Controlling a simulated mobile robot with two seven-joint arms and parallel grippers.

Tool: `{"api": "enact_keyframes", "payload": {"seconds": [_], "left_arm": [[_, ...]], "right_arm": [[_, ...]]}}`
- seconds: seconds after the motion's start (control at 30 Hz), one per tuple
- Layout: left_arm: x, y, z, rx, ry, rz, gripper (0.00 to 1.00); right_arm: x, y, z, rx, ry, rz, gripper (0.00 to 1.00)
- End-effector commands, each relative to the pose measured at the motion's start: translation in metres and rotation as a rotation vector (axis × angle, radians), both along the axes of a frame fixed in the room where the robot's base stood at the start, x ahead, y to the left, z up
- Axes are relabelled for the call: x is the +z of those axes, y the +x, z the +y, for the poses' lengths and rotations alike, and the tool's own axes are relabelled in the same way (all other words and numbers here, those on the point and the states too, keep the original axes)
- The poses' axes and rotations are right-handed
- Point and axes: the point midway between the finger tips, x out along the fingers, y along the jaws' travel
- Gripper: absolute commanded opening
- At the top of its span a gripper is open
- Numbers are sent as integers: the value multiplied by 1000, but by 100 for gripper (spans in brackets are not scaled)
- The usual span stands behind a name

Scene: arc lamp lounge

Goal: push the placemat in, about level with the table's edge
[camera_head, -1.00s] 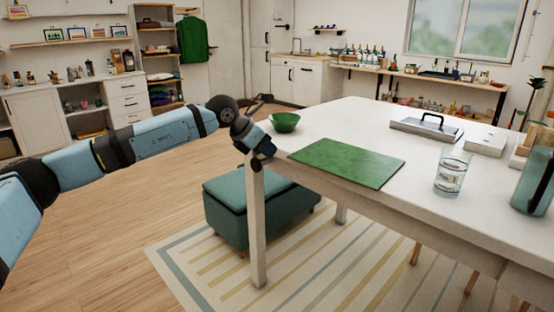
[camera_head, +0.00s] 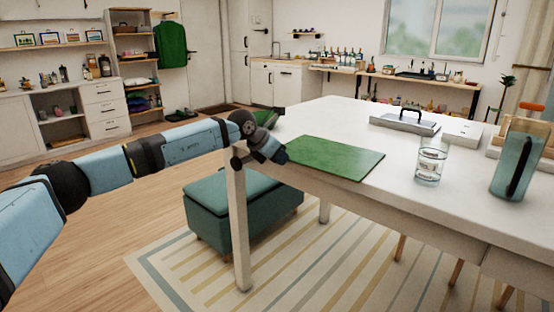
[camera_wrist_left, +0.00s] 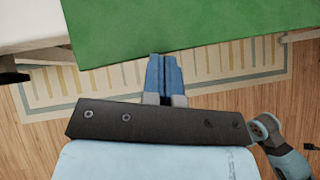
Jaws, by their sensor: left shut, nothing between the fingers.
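The green placemat (camera_head: 335,158) lies on the white table (camera_head: 340,115) at its near edge. In the left wrist view the placemat (camera_wrist_left: 190,22) sticks out past the table's edge, with the rug visible below. My left gripper (camera_head: 281,156) is at the placemat's left corner in the head view, beside the table's edge. In the left wrist view its blue fingers (camera_wrist_left: 163,60) are shut and empty, with the tips at the placemat's outer edge. I cannot tell whether they touch it. My right gripper is in neither view.
A green bowl (camera_head: 264,118) is partly hidden behind my left wrist. A glass (camera_head: 431,163), a blue-green pitcher (camera_head: 512,165) and a tray with a black handle (camera_head: 405,124) stand right of the placemat. A teal ottoman (camera_head: 225,210) sits below the table.

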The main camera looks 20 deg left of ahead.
Motion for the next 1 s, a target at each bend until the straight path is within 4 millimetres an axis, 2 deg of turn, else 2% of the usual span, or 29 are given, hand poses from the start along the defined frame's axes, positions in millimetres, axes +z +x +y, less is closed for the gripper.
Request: {"api": "enact_keyframes", "payload": {"seconds": [0.17,0.33,0.43,0.83,1.0], "left_arm": [[1,2,-2,0,0,0,0],[3,19,-15,-1,0,0,0],[1,25,-19,-1,-1,0,0],[0,26,-18,0,0,0,0],[1,24,-9,-1,1,1,0]], "right_arm": [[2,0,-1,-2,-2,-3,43],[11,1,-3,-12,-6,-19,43],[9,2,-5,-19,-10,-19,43],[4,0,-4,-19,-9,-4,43],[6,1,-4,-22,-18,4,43]]}}
